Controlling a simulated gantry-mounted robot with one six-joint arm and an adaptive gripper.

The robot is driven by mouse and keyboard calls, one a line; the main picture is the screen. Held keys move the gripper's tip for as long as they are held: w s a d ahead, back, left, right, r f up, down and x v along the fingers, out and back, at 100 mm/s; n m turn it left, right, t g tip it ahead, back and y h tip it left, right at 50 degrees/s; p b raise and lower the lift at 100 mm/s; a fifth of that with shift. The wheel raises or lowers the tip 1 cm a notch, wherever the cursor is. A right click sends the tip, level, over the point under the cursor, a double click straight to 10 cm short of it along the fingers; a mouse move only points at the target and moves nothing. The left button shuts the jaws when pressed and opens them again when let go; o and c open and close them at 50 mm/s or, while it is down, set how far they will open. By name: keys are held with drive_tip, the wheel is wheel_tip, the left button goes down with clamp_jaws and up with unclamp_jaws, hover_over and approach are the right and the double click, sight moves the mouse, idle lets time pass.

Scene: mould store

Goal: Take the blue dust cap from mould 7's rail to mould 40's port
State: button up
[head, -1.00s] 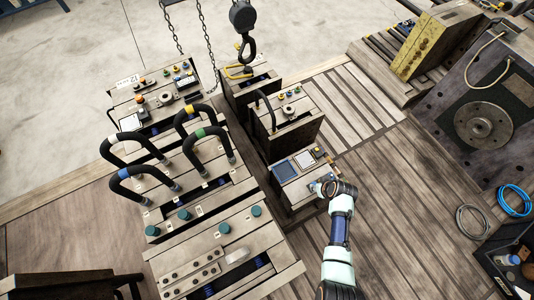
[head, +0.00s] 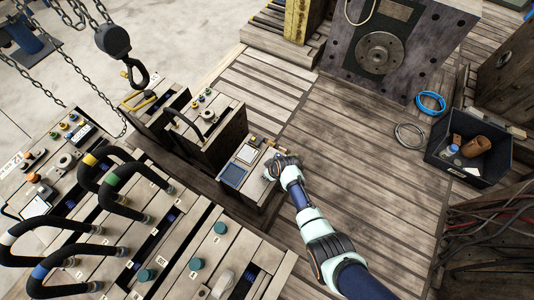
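My gripper (head: 275,168) is at the right edge of the top of a small mould (head: 247,193) with a blue-grey panel (head: 233,175) and a white plate (head: 247,154). Its fingers are small, dark and partly hidden by its own body, so I cannot tell if they are open, shut or holding anything. Small yellow and orange fittings (head: 256,140) sit at this mould's far edge. I cannot make out a blue dust cap with certainty. Mould numbers are too small to read, so I cannot tell which are moulds 7 and 40.
A taller mould (head: 215,135) with a black handle stands behind. Moulds with hoses (head: 62,226) and teal caps (head: 196,263) fill the left front. A crane hook (head: 135,72) and chains hang at upper left.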

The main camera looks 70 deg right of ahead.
drive_tip(key=c, duration=0.4)
drive_tip(key=shift+r, duration=0.1)
wheel_tip(320, 180, up, 20)
drive_tip(key=p, duration=1.1)
drive_tip(key=shift+p, duration=0.35)
